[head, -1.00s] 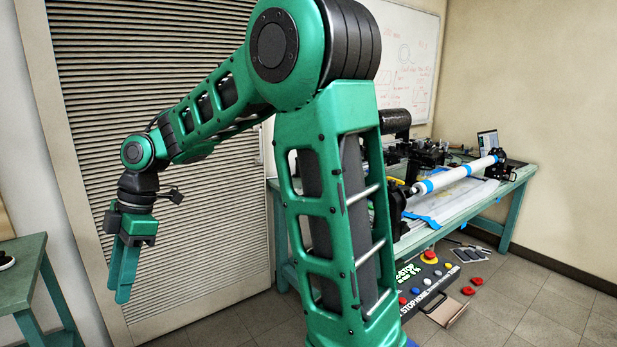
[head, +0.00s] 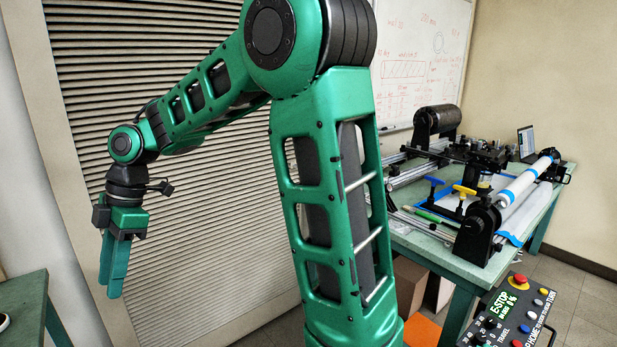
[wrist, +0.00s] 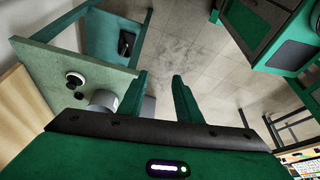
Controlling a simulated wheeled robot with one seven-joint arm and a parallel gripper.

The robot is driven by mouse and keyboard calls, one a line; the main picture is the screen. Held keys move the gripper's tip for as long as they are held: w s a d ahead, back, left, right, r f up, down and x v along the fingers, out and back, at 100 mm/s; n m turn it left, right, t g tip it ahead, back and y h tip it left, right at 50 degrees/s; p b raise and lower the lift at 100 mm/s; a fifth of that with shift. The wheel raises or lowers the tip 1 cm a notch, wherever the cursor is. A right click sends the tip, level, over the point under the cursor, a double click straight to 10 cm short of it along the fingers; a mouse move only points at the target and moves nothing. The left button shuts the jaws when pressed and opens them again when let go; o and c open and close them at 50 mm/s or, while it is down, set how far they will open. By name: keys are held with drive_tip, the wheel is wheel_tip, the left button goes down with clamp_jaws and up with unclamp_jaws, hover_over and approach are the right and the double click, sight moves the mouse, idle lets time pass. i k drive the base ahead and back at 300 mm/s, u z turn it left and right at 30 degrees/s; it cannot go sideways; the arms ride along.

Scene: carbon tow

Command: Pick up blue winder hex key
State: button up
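I cannot make out a blue hex key for certain in either view. My gripper (head: 109,288) hangs pointing down at the left, far from the bench. In the wrist view my gripper (wrist: 160,77) has its fingers apart with nothing between them, above the floor.
A white roller with blue bands (head: 523,187) lies along the bench's right side. A control panel with an E-stop (head: 505,315) stands in front. A green side table (head: 25,305) is at the lower left. Bare floor tiles show in the wrist view (wrist: 185,45).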

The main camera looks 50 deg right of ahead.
sight(434, 180)
drive_tip(key=u, duration=0.05)
drive_tip(key=i, duration=1.25)
drive_tip(key=z, duration=2)
drive_tip(key=i, duration=0.75)
drive_tip(key=z, duration=1.5)
drive_tip(key=i, duration=0.5)
drive_tip(key=u, duration=0.05)
